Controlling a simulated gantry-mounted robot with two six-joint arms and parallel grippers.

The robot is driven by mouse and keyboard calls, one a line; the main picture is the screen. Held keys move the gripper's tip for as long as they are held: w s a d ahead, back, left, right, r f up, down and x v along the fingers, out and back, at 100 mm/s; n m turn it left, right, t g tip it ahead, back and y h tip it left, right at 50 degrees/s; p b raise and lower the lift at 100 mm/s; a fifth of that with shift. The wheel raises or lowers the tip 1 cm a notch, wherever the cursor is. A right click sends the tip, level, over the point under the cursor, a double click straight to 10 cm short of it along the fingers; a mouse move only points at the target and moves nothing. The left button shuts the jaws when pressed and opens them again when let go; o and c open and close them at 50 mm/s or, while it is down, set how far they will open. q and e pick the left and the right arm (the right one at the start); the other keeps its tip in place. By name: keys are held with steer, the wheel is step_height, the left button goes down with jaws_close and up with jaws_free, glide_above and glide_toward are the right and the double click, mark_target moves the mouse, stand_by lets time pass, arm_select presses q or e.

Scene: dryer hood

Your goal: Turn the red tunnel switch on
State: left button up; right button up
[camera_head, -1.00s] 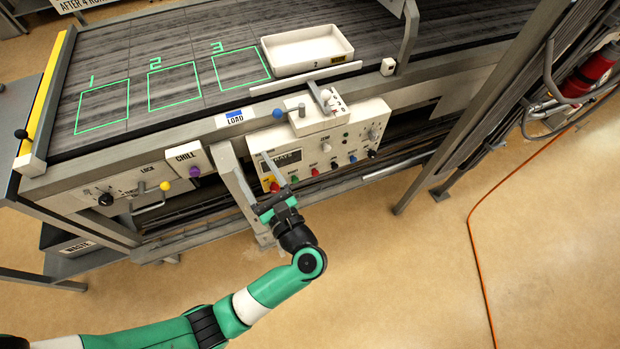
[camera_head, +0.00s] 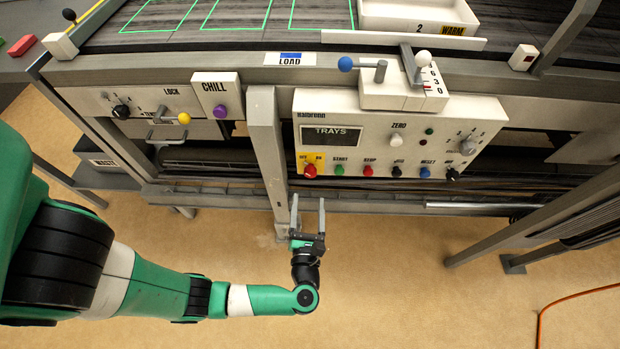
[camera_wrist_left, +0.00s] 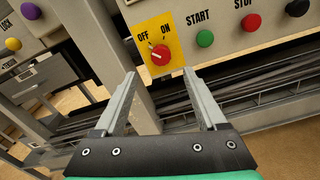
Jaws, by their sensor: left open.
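The red switch knob (camera_head: 310,171) sits on a yellow plate marked OFF and ON, at the lower left corner of the white control panel (camera_head: 350,115). In the left wrist view the red knob (camera_wrist_left: 160,56) shows between and just beyond my fingertips, and a small pale mark on it points up-left toward OFF. My left gripper (camera_head: 308,199) is open and empty, its fingers pointing at the panel. In the head view it appears just below the knob, apart from it. It also shows in the left wrist view (camera_wrist_left: 159,76). My right gripper is not in view.
A grey upright post (camera_head: 267,150) stands close left of the knob. A green START button (camera_head: 339,170) and a red STOP button (camera_head: 368,171) are to its right. A blue-knobbed lever (camera_head: 346,64) is above the panel. The floor below is open.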

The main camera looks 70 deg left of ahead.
mark_target(310, 175)
arm_select(q)
steer(key=b+x, duration=0.1)
steer(key=x, duration=0.8)
steer(key=shift+b, duration=0.35)
jaws_close()
